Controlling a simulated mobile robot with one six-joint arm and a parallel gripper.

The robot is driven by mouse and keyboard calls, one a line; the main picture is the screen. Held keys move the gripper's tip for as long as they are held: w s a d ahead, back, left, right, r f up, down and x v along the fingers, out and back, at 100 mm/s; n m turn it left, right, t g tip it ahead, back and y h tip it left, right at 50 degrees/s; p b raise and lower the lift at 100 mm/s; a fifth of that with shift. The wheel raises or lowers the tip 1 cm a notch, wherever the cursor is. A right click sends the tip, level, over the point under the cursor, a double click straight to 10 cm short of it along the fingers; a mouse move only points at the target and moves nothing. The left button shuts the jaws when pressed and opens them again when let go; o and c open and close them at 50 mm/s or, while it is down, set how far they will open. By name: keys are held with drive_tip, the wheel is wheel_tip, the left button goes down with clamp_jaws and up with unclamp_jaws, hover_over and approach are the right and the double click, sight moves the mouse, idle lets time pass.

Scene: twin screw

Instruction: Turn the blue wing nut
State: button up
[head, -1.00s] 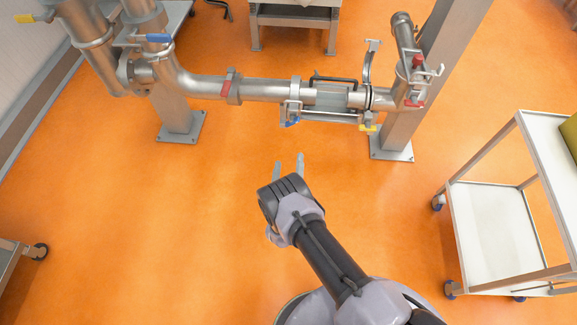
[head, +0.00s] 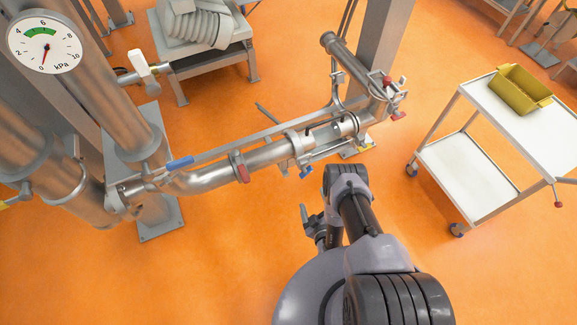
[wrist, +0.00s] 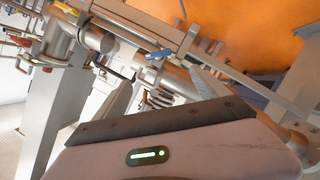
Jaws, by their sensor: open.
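A blue wing nut (head: 306,172) hangs on the clamp under the middle of the steel pipe in the head view. In the wrist view a small blue part (wrist: 157,54) on the pipework, which looks like the same nut, shows between and beyond my fingertips. My gripper (wrist: 163,77) is open, with its two pale fingers spread and nothing held between them. The nut is apart from the fingers. In the head view my arm is folded below and right of the nut, and the fingertips cannot be made out clearly.
The steel pipe (head: 268,154) crosses the scene, with a blue lever (head: 180,163) and red handle (head: 242,170). A gauge (head: 44,42) is at upper left. A white trolley (head: 520,128) with a yellow bin (head: 520,91) stands right. The orange floor at lower left is clear.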

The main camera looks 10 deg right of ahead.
sight(306, 173)
drive_tip(key=b+x, duration=0.4)
drive_tip(key=x, duration=0.1)
drive_tip(key=b+x, duration=0.4)
drive_tip(key=x, duration=0.1)
drive_tip(key=b+x, duration=0.4)
drive_tip(key=x, duration=0.1)
drive_tip(key=shift+w+d+f, duration=0.1)
drive_tip(key=shift+d+f, duration=0.25)
drive_tip(key=shift+f, duration=0.05)
drive_tip(key=shift+w+a+r, duration=0.1)
drive_tip(key=shift+w, duration=0.45)
drive_tip(key=shift+c, duration=0.2)
drive_tip(key=c, duration=1.3)
drive_tip(key=shift+c, duration=0.2)
